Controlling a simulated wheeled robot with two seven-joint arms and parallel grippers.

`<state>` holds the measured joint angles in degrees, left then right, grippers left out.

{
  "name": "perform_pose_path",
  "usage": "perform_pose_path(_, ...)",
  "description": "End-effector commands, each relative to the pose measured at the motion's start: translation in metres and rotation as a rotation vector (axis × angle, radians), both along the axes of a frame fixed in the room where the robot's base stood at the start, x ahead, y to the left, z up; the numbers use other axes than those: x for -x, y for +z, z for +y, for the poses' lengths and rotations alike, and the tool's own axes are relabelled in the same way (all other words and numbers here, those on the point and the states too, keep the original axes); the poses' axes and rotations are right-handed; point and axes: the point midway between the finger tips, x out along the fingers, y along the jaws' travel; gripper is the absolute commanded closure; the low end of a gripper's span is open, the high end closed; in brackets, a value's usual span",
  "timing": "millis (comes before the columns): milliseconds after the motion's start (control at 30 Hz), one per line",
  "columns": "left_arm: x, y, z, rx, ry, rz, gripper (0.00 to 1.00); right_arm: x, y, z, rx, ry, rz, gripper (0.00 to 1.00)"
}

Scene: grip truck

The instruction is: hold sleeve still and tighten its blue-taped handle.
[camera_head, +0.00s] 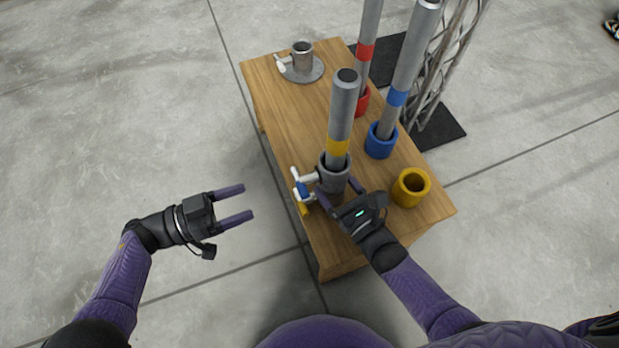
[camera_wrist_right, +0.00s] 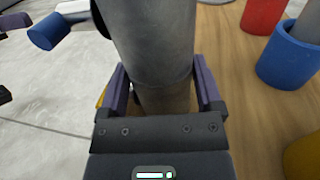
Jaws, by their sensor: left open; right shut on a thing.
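A dark grey sleeve (camera_head: 333,172) stands upright on the wooden table, with a grey pole (camera_head: 342,110) with a yellow band in it. On the sleeve's left side is a white T-handle with blue tape (camera_head: 303,189); the blue-taped end also shows in the right wrist view (camera_wrist_right: 45,32). My right gripper (camera_head: 341,194) is shut on the sleeve low down, with a finger on each side in the right wrist view (camera_wrist_right: 160,90). My left gripper (camera_head: 248,202) is open and empty, left of the table and apart from the handle.
The wooden table (camera_head: 285,110) also holds a grey round base with a short sleeve and handle (camera_head: 302,66) at the far end. A blue cup (camera_head: 381,141) and a red cup (camera_head: 361,101) hold banded poles. A yellow cup (camera_head: 411,187) stands right of my right gripper. The floor at left is clear.

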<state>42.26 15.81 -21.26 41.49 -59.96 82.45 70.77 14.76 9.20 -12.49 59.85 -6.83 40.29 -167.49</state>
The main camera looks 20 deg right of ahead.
Motion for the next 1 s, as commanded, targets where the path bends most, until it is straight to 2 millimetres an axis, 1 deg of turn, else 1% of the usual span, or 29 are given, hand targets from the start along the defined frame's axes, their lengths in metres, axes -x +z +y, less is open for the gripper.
perform_pose_path(33, 0.0, 0.0, 0.001, 0.017, -0.001, 0.154, 0.27, 0.0, 0.0, 0.0, 0.0, 0.0, 0.001, 1.0)
perform_pose_path(100, 0.0, 0.0, 0.002, 0.045, -0.001, 0.375, 0.27, 0.0, 0.0, 0.0, 0.0, 0.0, 0.001, 1.0)
perform_pose_path(200, 0.0, 0.0, 0.002, 0.074, 0.0, 0.603, 0.27, 0.0, 0.0, 0.0, 0.0, 0.0, 0.001, 1.0)
perform_pose_path(300, 0.0, 0.0, 0.001, 0.089, -0.001, 0.722, 0.27, 0.0, 0.0, 0.0, 0.0, 0.0, 0.001, 1.0)
perform_pose_path(367, -0.001, 0.0, -0.005, 0.093, -0.001, 0.749, 0.27, 0.0, 0.0, 0.0, 0.0, 0.0, 0.001, 1.0)
perform_pose_path(433, -0.002, 0.0, -0.018, 0.097, -0.003, 0.756, 0.27, 0.0, 0.0, 0.0, 0.0, 0.0, 0.001, 1.0)
perform_pose_path(600, -0.008, 0.001, -0.065, 0.097, -0.002, 0.753, 0.27, 0.0, 0.0, 0.0, 0.0, 0.0, 0.001, 1.0)
perform_pose_path(700, -0.011, 0.001, -0.088, 0.096, -0.002, 0.753, 0.27, 0.0, 0.0, 0.0, 0.0, 0.0, 0.001, 1.0)
perform_pose_path(833, -0.014, 0.0, -0.109, 0.095, 0.001, 0.752, 0.27, 0.0, 0.0, 0.0, 0.0, 0.0, 0.001, 1.0)
perform_pose_path(900, -0.014, 0.0, -0.114, 0.093, 0.0, 0.751, 0.27, 0.0, 0.0, 0.0, 0.0, 0.0, 0.001, 1.0)
perform_pose_path(1000, -0.015, 0.0, -0.117, 0.092, 0.0, 0.751, 0.27, 0.0, 0.0, 0.0, 0.0, 0.0, 0.001, 1.0)
